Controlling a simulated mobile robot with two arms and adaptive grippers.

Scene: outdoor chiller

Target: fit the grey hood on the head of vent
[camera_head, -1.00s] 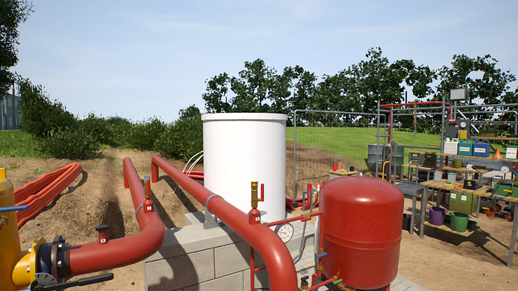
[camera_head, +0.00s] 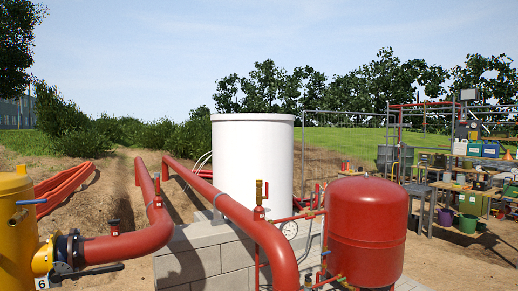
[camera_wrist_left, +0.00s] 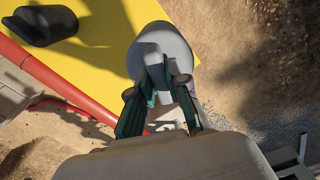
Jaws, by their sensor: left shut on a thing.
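In the left wrist view my left gripper (camera_wrist_left: 160,88) has its green fingers shut on a rounded grey piece, the grey hood (camera_wrist_left: 163,44). The hood sticks out beyond the fingertips, over a yellow surface and bare ground. The fingers cover its near part. In the head view neither gripper shows. I cannot tell for sure which fitting is the vent. My right gripper is in no view.
A yellow vessel (camera_head: 15,232) stands at the left, joined to red pipes (camera_head: 125,243). A white cylinder (camera_head: 250,160) stands on grey blocks. A cluttered workbench (camera_head: 455,187) is at the right.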

